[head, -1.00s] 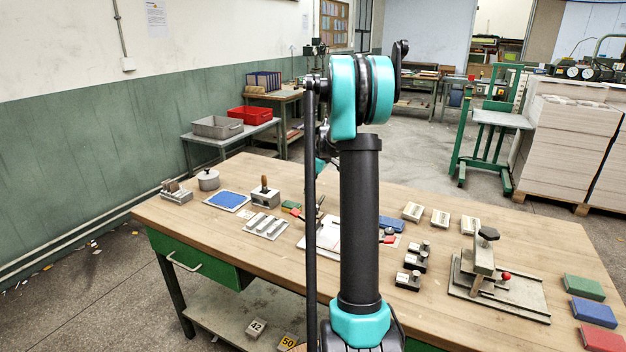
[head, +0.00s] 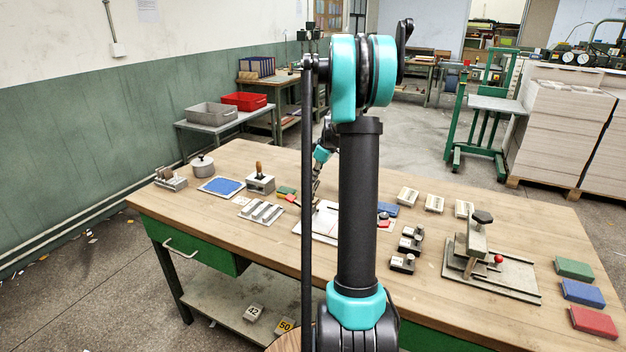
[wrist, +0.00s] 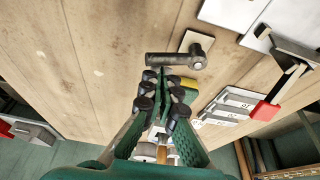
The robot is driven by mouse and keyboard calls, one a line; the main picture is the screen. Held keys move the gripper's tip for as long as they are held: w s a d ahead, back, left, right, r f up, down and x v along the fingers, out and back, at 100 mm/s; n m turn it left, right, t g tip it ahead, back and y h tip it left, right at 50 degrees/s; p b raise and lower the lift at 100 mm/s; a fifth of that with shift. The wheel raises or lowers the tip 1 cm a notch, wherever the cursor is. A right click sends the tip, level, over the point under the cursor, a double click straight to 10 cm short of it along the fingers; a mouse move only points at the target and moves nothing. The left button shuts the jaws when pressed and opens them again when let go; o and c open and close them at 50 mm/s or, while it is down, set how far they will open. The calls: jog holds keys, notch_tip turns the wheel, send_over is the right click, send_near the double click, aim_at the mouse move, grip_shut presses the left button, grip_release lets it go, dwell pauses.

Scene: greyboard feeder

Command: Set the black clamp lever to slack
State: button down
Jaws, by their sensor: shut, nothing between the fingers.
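The black clamp lever (wrist: 168,60) shows in the wrist view as a dark, rounded bar. It runs left from a round pivot on a small pale plate (wrist: 190,40) fixed to the wooden table. My gripper (wrist: 163,80) is shut and empty, with its fingertips close to the lever's free left end. I cannot tell whether they touch it. In the head view my gripper (head: 316,186) is small and partly hidden by my arm, low over the back of the table, and I cannot make out the lever there.
A red-handled lever (wrist: 264,111) on a pale board lies to the right in the wrist view. A plate with grey strips (wrist: 228,104) and a green-yellow block (wrist: 189,86) are near my fingers. In the head view, a clamp stand (head: 473,240) occupies the table's right side.

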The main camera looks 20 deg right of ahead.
jog(key=shift+s+d+m, duration=0.1)
jog(key=shift+d+m, duration=0.1)
jog(key=shift+m, duration=0.4)
jog(key=shift+s+d+m+t+h, duration=0.15)
jog(key=shift+s+m+h, duration=0.1)
jog(key=shift+m, duration=0.35)
jog(key=shift+s+d+m+t+h, duration=0.15)
jog(key=shift+m+h, duration=0.1)
jog(key=shift+m, duration=0.35)
jog(key=m, duration=0.1)
jog(key=s+m+h, duration=0.1)
jog(key=m, duration=0.1)
jog(key=d+m, duration=0.1)
jog(key=shift+s+m+t+h, duration=0.15)
jog(key=shift+m+t+h, duration=0.15)
jog(key=m, duration=0.1)
jog(key=s+m+h, duration=0.1)
jog(key=m, duration=0.1)
jog(key=shift+s+m, duration=0.1)
jog(key=shift+m, duration=0.2)
jog(key=s+m+h, duration=0.1)
jog(key=m, duration=0.1)
jog(key=shift+m, duration=0.4)
jog(key=shift+s, duration=0.35)
